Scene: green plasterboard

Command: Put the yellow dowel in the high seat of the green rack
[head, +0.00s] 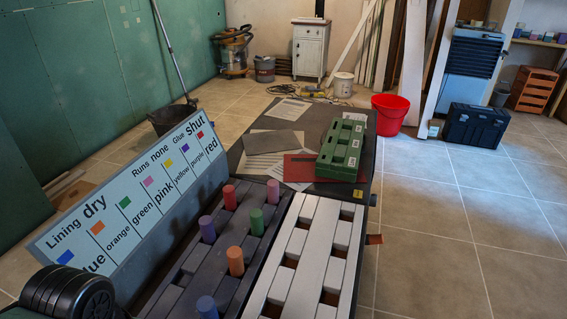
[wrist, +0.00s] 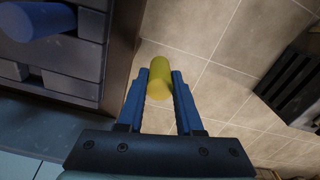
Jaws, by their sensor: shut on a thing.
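In the wrist view my gripper (wrist: 160,88) is shut on the yellow dowel (wrist: 160,72), which sticks out past the fingertips over tiled floor. The gripper and the yellow dowel do not show in the head view. The green rack (head: 328,163) lies on the dark table surface at the far end, right of centre. I cannot tell from here which opening is the high seat.
A dark rack (head: 218,256) holds several coloured dowels; a blue dowel (wrist: 38,20) shows beside my gripper. A pale rack (head: 309,254) stands to its right. A slanted colour sign (head: 132,195) stands left. Papers (head: 270,150) lie beside the green rack. A red bucket (head: 390,114) stands beyond.

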